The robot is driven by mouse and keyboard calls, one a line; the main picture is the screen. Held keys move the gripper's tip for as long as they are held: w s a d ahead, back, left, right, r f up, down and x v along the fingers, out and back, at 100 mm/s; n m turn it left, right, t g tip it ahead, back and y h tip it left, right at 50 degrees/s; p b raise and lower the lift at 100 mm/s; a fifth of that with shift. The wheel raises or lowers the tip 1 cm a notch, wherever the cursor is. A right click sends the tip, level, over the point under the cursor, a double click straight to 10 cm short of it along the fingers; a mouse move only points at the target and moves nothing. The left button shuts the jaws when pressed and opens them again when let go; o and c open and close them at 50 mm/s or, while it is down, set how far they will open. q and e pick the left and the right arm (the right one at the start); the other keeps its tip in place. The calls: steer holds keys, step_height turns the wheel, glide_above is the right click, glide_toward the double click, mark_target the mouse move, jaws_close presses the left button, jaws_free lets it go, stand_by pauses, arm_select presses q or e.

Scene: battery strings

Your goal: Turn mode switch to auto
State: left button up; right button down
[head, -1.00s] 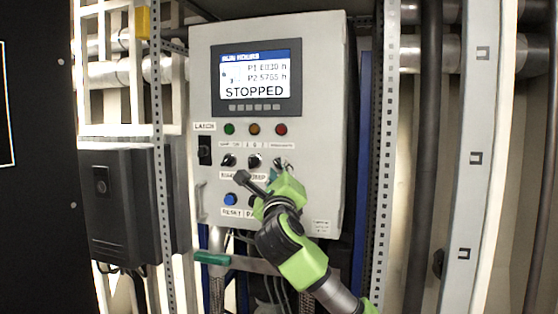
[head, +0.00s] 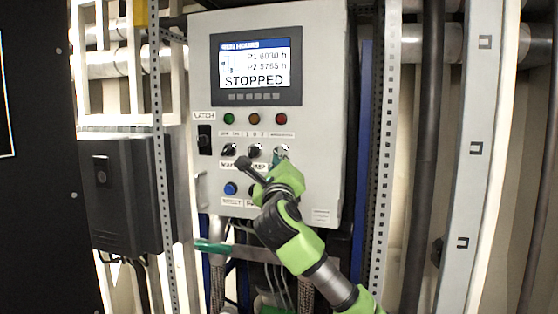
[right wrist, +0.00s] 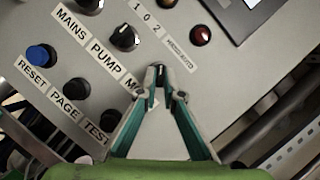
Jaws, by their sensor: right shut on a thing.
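The mode switch (right wrist: 160,70) is the rightmost knob in the row of three on the grey control panel (head: 325,120). Its label is partly covered by my gripper; "MO" shows in the right wrist view. It also shows in the head view (head: 281,151), mostly behind the fingertips. My right gripper (right wrist: 160,78) has its teal fingers closed around this knob, and it also shows in the head view (head: 278,160). The exact setting the knob points to is hard to read. My left gripper is not in view.
The pump switch (right wrist: 125,38) sits close beside the gripped knob. Below are the blue reset button (right wrist: 39,54) and dark page (right wrist: 77,88) and test buttons. The screen (head: 256,68) reads STOPPED. A perforated metal upright (head: 384,150) stands right of the panel.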

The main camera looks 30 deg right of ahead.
steer(key=shift+w+a+m+g+h+b, duration=0.2)
steer(key=shift+m+g+h+b, duration=1.4)
steer(key=shift+m, duration=2.5)
steer(key=shift+w+a+m+g+h+b, duration=0.15)
steer(key=shift+m+g+h+b, duration=0.9)
steer(key=shift+m+b, duration=2.1)
steer(key=shift+w+a+m+g+h+b, duration=0.2)
steer(key=shift+m+g+h+b, duration=1.1)
steer(key=shift+m, duration=3.75)
steer(key=shift+g+p, duration=0.5)
steer(key=shift+g, duration=0.05)
steer(key=c, duration=2.2)
jaws_free()
steer(key=shift+y, duration=0.25)
steer(key=shift+d, duration=0.1)
